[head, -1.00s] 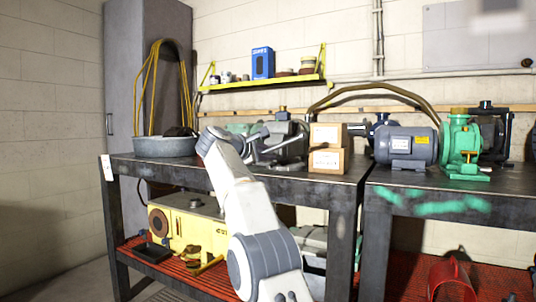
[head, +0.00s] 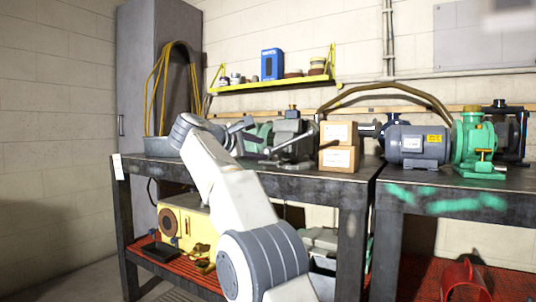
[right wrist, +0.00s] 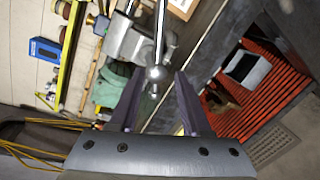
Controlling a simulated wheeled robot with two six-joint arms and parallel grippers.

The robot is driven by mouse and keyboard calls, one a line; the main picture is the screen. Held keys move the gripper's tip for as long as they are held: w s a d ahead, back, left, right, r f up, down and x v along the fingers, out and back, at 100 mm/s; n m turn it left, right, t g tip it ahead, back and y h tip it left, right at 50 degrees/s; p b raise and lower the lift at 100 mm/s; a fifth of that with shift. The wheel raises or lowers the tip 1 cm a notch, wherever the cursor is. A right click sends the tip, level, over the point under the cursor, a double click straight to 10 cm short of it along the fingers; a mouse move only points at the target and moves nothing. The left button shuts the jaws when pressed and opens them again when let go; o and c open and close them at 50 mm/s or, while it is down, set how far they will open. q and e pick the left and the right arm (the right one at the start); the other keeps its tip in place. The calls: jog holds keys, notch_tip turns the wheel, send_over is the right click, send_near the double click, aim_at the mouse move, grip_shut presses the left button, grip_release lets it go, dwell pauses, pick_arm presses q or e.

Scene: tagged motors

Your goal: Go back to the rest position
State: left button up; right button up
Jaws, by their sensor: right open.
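My right arm, white and grey, rises from the bottom of the head view to the workbench. Its right gripper (head: 262,138) is open at the left of a grey vise (head: 290,130) on the bench. In the right wrist view the right gripper (right wrist: 158,76) shows two dark fingers spread apart. A metal rod with a ball end (right wrist: 155,74) appears between the fingertips in that view. Whether it touches them I cannot tell, but the fingers are not closed on it. My left gripper is in neither view.
A yellow machine (head: 190,222) stands on the lower shelf. A yellow wall shelf (head: 270,86) hangs behind.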

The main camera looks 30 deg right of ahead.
jog(key=shift+v, duration=0.75)
